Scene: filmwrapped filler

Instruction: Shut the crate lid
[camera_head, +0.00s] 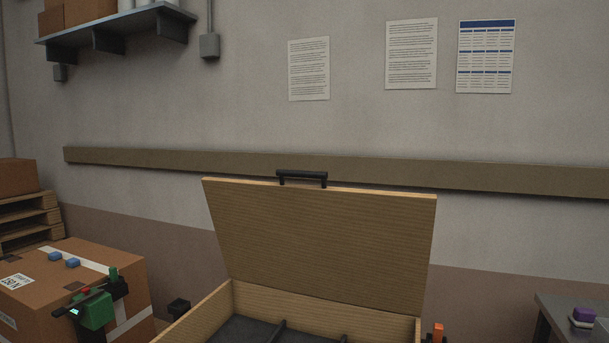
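The wooden crate (203,315) stands at the bottom middle, cut off by the lower picture edge. Its lid (325,245) is open and stands up at the back, leaning away a little. A black handle (302,178) sits on the lid's top edge. Inside the crate I see a dark floor or contents with thin dark dividers; the front part is out of the picture. I can make out neither my left nor my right gripper, and nothing visibly touches the lid.
Left of the crate are a cardboard box (35,302), a green and black tool (96,311) and a small dark block (178,308). An orange object (438,332) is by the crate's right side. A grey table (560,308) stands at right. A rail (500,173) runs along the wall behind.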

